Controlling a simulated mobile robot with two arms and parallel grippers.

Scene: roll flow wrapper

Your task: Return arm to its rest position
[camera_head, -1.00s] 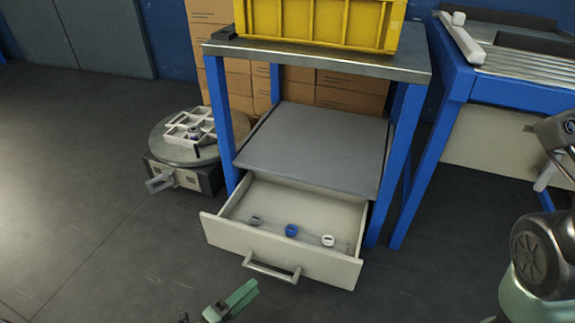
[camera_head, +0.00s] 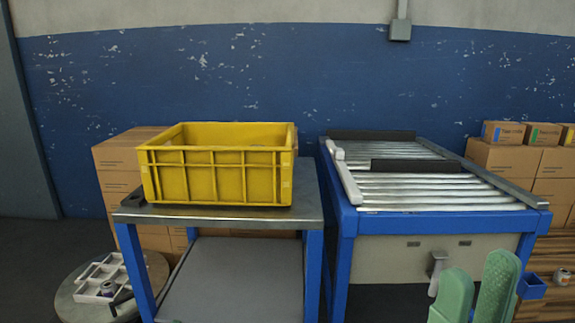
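The two green fingers of my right gripper (camera_head: 477,274) stand upright at the bottom right in the head view. They are apart with nothing between them, in front of the conveyor's pale front panel. The rest of my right arm is below the picture. My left gripper is not in view.
A blue-framed table (camera_head: 225,216) carries a yellow crate (camera_head: 215,182). To its right stands a blue-framed roller conveyor (camera_head: 430,190) with a pale front panel (camera_head: 395,258). A round stand (camera_head: 72,298) holds a white divided tray at lower left. Cardboard boxes (camera_head: 503,160) are stacked at the right.

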